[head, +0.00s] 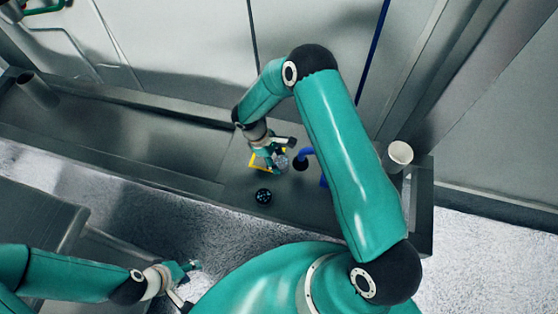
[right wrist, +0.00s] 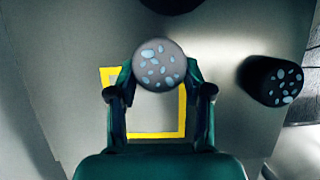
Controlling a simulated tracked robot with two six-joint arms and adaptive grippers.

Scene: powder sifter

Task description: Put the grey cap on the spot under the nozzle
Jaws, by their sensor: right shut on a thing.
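The grey cap (right wrist: 158,65) has pale blue spots on its top. My right gripper (right wrist: 159,78) is shut on it, with a finger on each side; in the head view the cap (head: 282,162) is small and partly covered by the gripper (head: 277,157). A yellow square outline (right wrist: 184,112) marks the spot beneath the gripper; the cap overlaps its far edge in the wrist view. Whether the cap touches the surface I cannot tell. A blue and black fitting (head: 300,163), likely the nozzle, stands just right of the cap. My left gripper (head: 190,281) is open and empty, low at the left.
A black cap (head: 263,196) with pale spots stands nearer the bench's front edge, and shows right of the gripper in the wrist view (right wrist: 273,81). A white cylinder (head: 400,153) is at the bench's right end.

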